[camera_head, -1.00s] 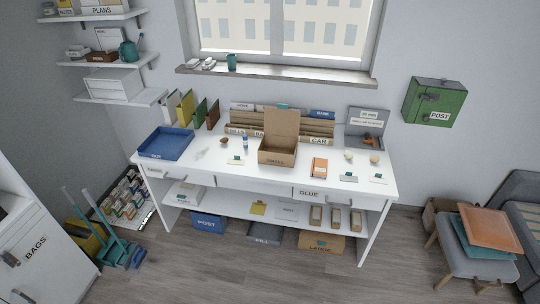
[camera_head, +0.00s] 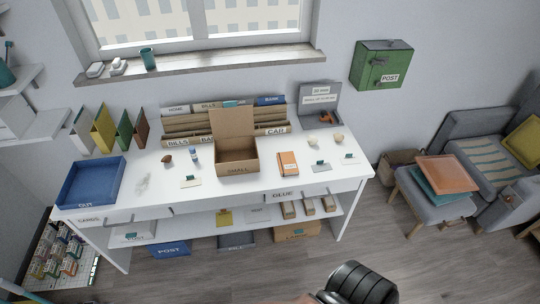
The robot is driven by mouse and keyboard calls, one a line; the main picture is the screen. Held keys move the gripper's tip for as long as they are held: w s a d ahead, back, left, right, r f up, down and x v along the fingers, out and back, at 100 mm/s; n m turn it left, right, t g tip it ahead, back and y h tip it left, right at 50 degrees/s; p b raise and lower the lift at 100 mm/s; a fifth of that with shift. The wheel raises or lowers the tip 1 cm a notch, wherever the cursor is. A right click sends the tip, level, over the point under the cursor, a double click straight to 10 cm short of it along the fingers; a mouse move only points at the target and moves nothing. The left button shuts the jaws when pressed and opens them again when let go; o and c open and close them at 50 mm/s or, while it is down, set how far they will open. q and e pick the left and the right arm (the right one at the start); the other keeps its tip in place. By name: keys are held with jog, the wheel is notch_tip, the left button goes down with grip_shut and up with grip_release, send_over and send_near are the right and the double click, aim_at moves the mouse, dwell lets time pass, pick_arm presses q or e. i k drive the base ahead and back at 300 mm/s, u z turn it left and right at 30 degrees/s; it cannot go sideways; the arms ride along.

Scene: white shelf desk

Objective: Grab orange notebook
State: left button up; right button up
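A small orange notebook (camera_head: 288,163) lies flat on the white desk (camera_head: 222,192), just right of the open cardboard box marked SMALL (camera_head: 237,167). Neither of my grippers shows in the head view. A black, ribbed, rounded part, which looks like part of my own arm, shows at the bottom edge, well in front of the desk.
Cards with teal clips lie beside the notebook; a grey box (camera_head: 318,117) stands behind. A blue tray (camera_head: 92,182) is at the desk's left end. Floor before the desk is clear.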

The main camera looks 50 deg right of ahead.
aim_at(288, 165)
jog(key=z, duration=0.4)
jog(key=i, duration=1.1)
jog(key=z, duration=0.7)
